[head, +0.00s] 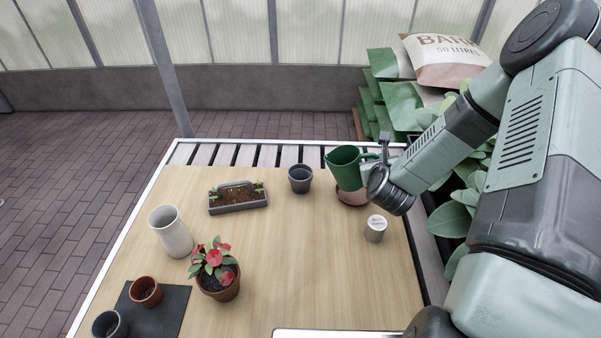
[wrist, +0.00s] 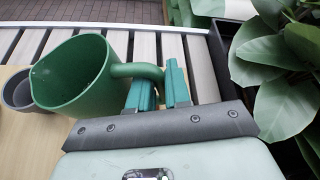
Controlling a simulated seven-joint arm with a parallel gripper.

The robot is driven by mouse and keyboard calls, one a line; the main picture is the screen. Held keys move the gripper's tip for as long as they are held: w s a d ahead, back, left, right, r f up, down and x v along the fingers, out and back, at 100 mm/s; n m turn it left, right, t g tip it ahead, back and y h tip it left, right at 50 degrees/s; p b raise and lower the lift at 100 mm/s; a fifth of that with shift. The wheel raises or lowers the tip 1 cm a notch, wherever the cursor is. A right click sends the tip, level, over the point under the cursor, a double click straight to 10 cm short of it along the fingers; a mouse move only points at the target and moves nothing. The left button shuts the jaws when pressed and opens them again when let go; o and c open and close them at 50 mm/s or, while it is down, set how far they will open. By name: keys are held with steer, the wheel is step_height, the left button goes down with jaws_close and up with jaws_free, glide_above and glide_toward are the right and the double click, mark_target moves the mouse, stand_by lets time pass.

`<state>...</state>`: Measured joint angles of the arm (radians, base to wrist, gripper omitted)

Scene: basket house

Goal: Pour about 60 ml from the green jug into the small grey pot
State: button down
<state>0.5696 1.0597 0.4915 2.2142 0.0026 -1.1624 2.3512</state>
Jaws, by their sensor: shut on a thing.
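The green jug (head: 343,168) is at the back right of the table, its spout to the left, and looks slightly tilted. My gripper (head: 374,167) is shut on its handle from the right. In the wrist view the jug (wrist: 75,75) shows its open mouth, and the handle runs between my fingers (wrist: 160,92). No liquid can be made out inside. A small dark grey pot (head: 300,179) stands upright left of the jug, apart from it; it also shows at the left edge of the wrist view (wrist: 16,92).
A labelled grey tin (head: 375,229) stands in front. A planter tray (head: 238,204), cream vase (head: 172,232), flowering pot (head: 219,288), brown pot (head: 146,291) and second grey pot (head: 108,326) are leftward. Leafy plants (wrist: 285,75) crowd the right.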

mark_target(358, 150)
steer(key=shift+w+a+r+n+h, duration=0.1)
steer(key=shift+a+r+n+h, duration=0.1)
steer(key=shift+a+r+n, duration=0.3)
steer(key=shift+w+a+r+n+h, duration=0.1)
steer(key=shift+a+r+n+h, duration=0.15)
steer(key=shift+a, duration=0.45)
steer(key=a+n, duration=0.1)
steer(key=a+h, duration=0.1)
steer(key=a, duration=0.1)
steer(key=shift+w+r+n+h, duration=0.2)
steer(key=shift+r+n+h, duration=0.05)
steer(key=shift+r+n, duration=0.15)
steer(key=shift+w+a+r+n+h, duration=0.1)
steer(key=shift+a+r+n+h, duration=0.45)
steer(key=shift+r, duration=0.25)
steer(key=shift+a+r+n+h+p, duration=0.25)
steer(key=shift+a+r+n+p, duration=0.05)
steer(key=shift+w+a+r+n+h+p, duration=0.15)
steer(key=shift+a+r+n+h+p, duration=0.2)
steer(key=shift+a+r+n, duration=0.25)
steer(key=shift+w+a+r+n+h+p, duration=0.1)
steer(key=shift+a+r+n+h+p, duration=0.3)
steer(key=shift+a+r, duration=0.35)
stand_by(0.6)
